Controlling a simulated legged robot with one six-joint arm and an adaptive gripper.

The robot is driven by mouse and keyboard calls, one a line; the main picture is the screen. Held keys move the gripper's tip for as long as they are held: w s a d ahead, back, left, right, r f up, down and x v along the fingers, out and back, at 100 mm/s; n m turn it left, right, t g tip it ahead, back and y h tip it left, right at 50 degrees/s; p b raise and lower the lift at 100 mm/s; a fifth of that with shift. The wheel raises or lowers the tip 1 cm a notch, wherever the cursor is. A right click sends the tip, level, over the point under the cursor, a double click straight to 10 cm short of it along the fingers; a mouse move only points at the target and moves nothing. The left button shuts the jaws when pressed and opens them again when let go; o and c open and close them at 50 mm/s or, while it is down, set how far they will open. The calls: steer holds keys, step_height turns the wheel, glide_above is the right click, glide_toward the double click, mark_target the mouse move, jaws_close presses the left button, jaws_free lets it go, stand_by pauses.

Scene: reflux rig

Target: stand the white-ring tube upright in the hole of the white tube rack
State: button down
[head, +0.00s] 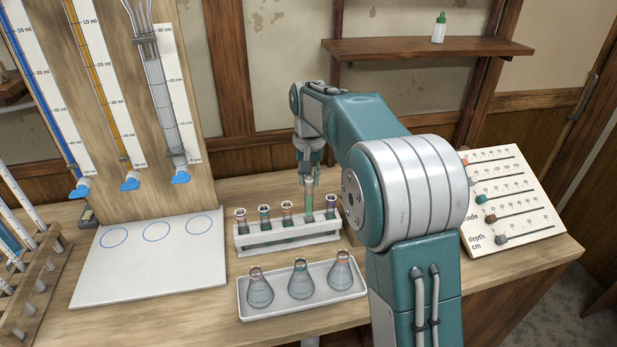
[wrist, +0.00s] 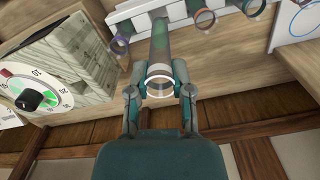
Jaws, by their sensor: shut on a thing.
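The white-ring tube (head: 309,202) has greenish glass and stands about upright below my gripper (head: 309,172). In the wrist view, its pale ring (wrist: 160,74) sits between the two fingertips of my gripper (wrist: 160,90), which are shut on the tube near its mouth. The white tube rack (head: 285,244) stands on the bench directly below. The tube's lower end meets the rack's row, in the gap between two other tubes. I cannot tell how deep it sits in the hole. The rack also shows at the top of the wrist view (wrist: 128,13).
Several coloured-ring tubes (head: 264,213) stand in the rack on both sides. A white tray (head: 312,307) with three flasks lies in front. A white board (head: 150,265) with blue circles lies left; a slider panel (head: 512,205) stands right. A dial box (wrist: 65,65) shows in the wrist view.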

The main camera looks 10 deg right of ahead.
mark_target(309, 199)
steer(key=shift+f, duration=1.8)
step_height(309, 199, down, 4)
steer(key=shift+r, duration=0.25)
steer(key=shift+c, duration=2.2)
jaws_free()
steer(key=shift+r, duration=0.2)
step_height(309, 199, up, 12)
steer(key=shift+f, duration=0.25)
